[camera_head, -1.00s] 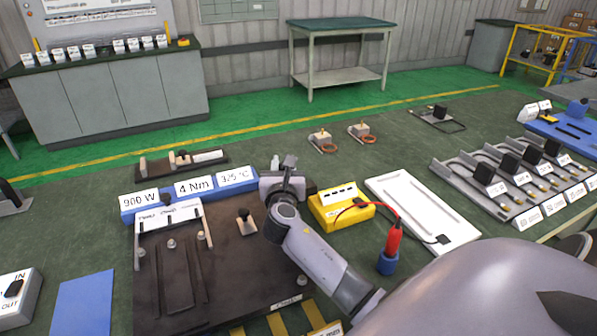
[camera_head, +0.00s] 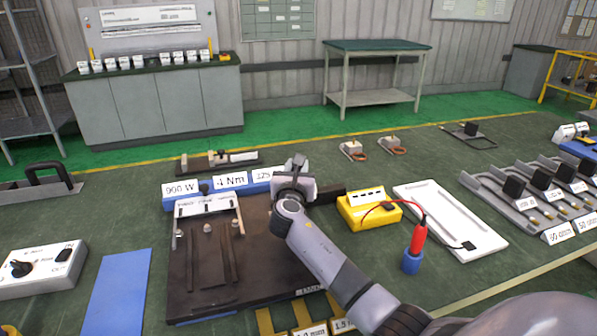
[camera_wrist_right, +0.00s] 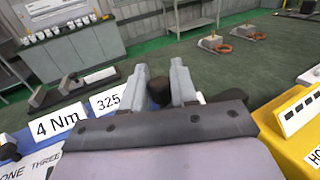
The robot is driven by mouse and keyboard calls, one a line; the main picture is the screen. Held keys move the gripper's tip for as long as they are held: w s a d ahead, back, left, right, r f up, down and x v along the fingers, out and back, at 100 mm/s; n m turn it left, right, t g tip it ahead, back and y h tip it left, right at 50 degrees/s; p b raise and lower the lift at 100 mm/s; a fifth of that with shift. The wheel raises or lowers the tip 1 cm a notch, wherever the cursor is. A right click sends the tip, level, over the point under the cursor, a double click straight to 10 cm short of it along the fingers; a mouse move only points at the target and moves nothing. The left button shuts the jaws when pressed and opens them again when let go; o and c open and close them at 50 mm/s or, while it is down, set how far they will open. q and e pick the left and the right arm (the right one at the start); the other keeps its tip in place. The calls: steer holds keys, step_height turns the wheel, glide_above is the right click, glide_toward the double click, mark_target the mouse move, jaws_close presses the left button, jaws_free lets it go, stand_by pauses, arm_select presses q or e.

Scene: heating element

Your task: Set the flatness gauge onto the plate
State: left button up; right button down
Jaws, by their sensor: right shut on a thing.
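The dark brown plate (camera_head: 265,272) lies on the green bench in the head view, with a white labelled strip and slotted bars on its left part. My right gripper (camera_head: 294,166) is over the plate's far right corner. In the right wrist view its fingers (camera_wrist_right: 160,88) are shut on a black knob (camera_wrist_right: 159,91). A dark bar (camera_head: 330,194) sticks out to the right of the gripper and seems to belong to the held gauge. Most of the gauge is hidden by the gripper, and I cannot tell its height above the plate. My left gripper is not in view.
Blue blocks with value labels (camera_head: 230,180) stand along the plate's far edge. A yellow box (camera_head: 368,210) and a red probe in a blue holder (camera_head: 412,262) are to the right, beside a white tray (camera_head: 490,236). A switch box (camera_head: 40,270) is at left.

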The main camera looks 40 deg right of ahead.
steer(key=shift+a+f, duration=0.2)
steer(key=shift+a, duration=0.1)
steer(key=c, duration=1.1)
jaws_free()
steer(key=shift+o, duration=0.7)
steer(key=shift+r, duration=0.15)
steer(key=shift+v, duration=3.6)
